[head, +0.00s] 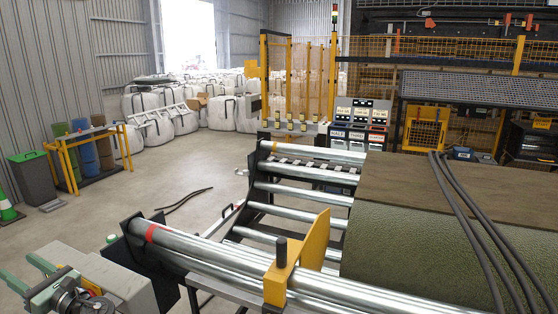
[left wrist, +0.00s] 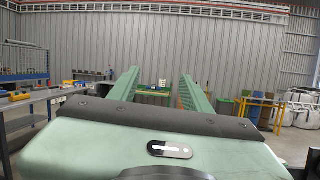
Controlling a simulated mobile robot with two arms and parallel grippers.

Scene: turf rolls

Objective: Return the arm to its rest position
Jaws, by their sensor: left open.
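My left gripper (head: 20,268) is at the lower left corner of the head view, with its two green fingers spread apart and nothing between them. In the left wrist view the gripper (left wrist: 155,76) shows both green fingers pointing ahead, apart and empty, towards a corrugated wall. It touches nothing that I can see. In the head view it is left of the roller frame, close to a grey box-like block (head: 105,272). My right gripper is not in view.
Metal rollers (head: 300,191) and a yellow bracket (head: 312,240) fill the centre. Green turf (head: 410,245) with dark hoses lies at right. A bin (head: 35,172), yellow rack (head: 95,160) and white bags (head: 150,130) stand behind. A workbench (left wrist: 45,95) is at left in the wrist view.

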